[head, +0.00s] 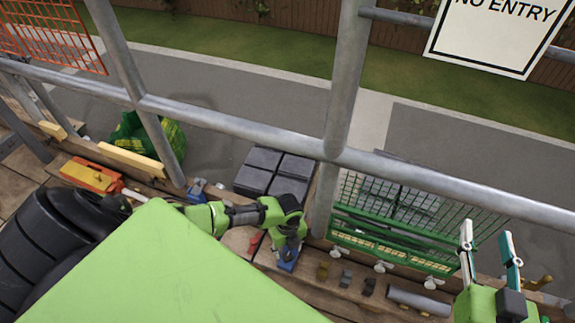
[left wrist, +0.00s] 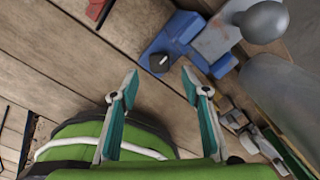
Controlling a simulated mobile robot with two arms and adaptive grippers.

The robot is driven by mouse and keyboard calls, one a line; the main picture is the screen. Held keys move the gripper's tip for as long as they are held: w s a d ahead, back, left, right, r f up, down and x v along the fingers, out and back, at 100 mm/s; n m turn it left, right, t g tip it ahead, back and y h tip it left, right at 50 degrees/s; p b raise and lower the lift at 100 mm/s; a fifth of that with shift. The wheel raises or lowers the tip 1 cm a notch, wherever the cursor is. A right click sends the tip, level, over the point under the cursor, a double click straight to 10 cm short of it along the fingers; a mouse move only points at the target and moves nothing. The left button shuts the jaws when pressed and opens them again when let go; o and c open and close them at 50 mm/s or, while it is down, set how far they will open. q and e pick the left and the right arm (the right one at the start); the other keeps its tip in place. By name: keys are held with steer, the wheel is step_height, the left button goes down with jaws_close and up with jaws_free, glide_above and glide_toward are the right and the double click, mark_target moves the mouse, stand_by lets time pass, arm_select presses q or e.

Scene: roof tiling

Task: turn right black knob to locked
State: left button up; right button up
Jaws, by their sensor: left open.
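A blue device (left wrist: 183,38) with a black knob (left wrist: 158,62) on its near corner lies on the planks in the left wrist view. My left gripper (left wrist: 160,78) is open, with its two teal fingertips spread on either side of the knob, just short of it and apart from it. In the head view my left gripper (head: 290,246) hangs over a blue part (head: 288,265); the arm hides much of it, and the knob cannot be made out there. My right gripper (head: 488,232) is open and empty at the lower right, fingers pointing up.
A scaffold rail (head: 240,123) and upright post (head: 345,80) stand behind the planks. A green wire basket (head: 400,215) is right of my left gripper. Grey tiles (head: 262,172) lie behind it.

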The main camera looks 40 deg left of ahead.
mark_target(287, 257)
arm_select(q)
step_height(287, 257, up, 7)
stand_by(0.3)
steer(key=shift+s, duration=0.1)
stand_by(0.4)
